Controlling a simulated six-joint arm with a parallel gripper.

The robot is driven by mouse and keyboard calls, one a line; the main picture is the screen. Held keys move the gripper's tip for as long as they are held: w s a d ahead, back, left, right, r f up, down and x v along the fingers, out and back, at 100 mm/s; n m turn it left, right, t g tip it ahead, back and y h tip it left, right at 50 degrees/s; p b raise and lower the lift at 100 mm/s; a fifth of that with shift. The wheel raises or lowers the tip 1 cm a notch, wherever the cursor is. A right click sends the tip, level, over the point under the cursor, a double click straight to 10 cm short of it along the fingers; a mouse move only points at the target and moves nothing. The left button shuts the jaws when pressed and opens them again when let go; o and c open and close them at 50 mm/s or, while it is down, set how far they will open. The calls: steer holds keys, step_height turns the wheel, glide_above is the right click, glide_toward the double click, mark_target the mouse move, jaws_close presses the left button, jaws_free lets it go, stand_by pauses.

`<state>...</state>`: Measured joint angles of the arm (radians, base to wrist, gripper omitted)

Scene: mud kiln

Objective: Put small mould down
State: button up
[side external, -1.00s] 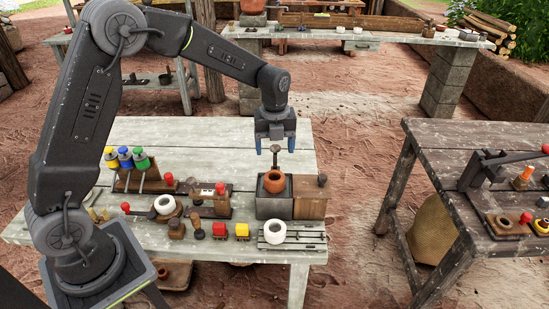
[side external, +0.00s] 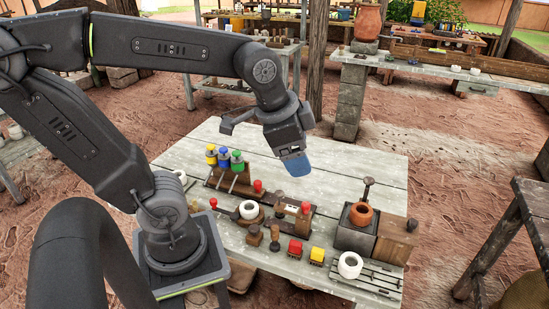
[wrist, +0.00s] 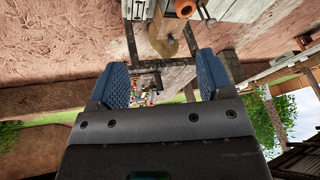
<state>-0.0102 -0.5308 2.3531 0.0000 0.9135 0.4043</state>
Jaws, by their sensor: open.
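My gripper (side external: 293,166) is open, in the air over the back part of the grey table (side external: 350,160), left of the terracotta pot. Its two blue fingers stand apart in the wrist view (wrist: 163,80) with nothing between them. I cannot tell for sure which thing is the small mould. A white ring-shaped piece (side external: 350,265) sits on a slatted rack at the table's front right. Another white ring (side external: 249,209) sits on a wooden base near the middle. The terracotta pot (side external: 361,215) rests upright on a dark box.
A wooden block (side external: 397,240) stands beside the dark box. Blue, yellow and green-topped tools (side external: 224,160) stand in a rack at the left. Red and yellow blocks (side external: 306,251) lie at the front. The table's back right is clear.

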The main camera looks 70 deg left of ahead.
steer(key=s+n, duration=0.3)
steer(key=s+n+t, duration=0.1)
steer(key=shift+s+d+f+n, duration=0.15)
steer(key=shift+s+f+n, duration=0.15)
steer(key=shift+f, duration=0.1)
